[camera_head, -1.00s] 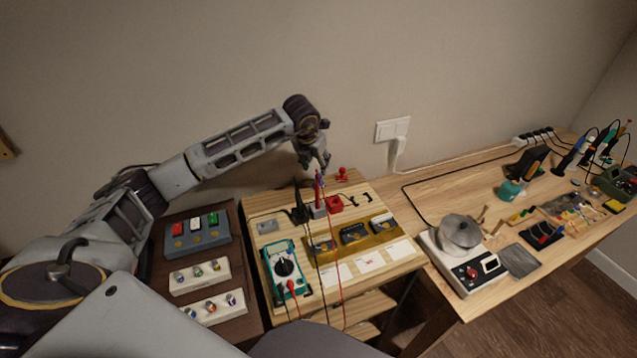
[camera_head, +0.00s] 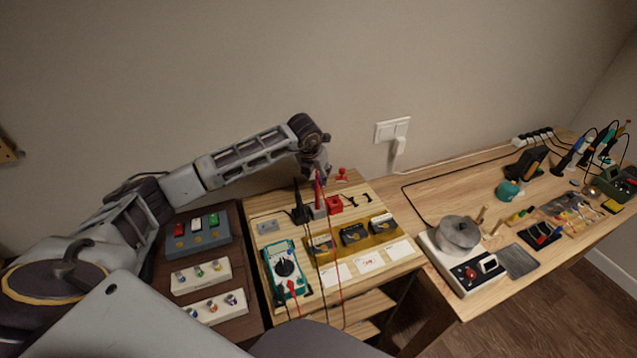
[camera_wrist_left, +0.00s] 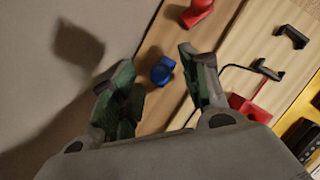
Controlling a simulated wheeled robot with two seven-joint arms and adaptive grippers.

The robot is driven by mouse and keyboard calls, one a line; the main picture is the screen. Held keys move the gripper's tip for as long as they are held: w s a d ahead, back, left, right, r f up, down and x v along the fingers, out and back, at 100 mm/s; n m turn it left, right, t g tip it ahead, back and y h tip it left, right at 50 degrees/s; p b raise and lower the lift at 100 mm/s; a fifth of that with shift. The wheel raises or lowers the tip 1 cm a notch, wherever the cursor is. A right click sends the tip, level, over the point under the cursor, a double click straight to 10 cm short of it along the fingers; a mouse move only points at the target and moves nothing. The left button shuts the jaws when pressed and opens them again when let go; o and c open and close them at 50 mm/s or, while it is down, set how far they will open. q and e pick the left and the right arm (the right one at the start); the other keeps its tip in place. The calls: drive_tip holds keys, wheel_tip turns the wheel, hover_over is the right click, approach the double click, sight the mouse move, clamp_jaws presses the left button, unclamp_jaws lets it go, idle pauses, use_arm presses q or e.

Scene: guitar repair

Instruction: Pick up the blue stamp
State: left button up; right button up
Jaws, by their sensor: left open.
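The blue stamp (camera_wrist_left: 162,71) shows in the left wrist view, standing on the wooden bench top near its back edge. My left gripper (camera_wrist_left: 160,88) is open, with one finger on each side of the stamp in that picture; I cannot tell if either touches it. In the head view my left gripper (camera_head: 317,175) hangs pointing down over the back of the small bench, and the blue stamp is hidden there. My right gripper does not show.
A red stamp (camera_wrist_left: 197,12) stands close beyond the blue one. A red block (camera_head: 335,205), probes in a holder (camera_head: 318,207) and black clips (camera_head: 358,200) are near the gripper. A multimeter (camera_head: 287,270) lies in front. The wall (camera_head: 230,60) is close behind.

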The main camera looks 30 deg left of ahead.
use_arm(q)
drive_tip(key=shift+x, duration=1.1)
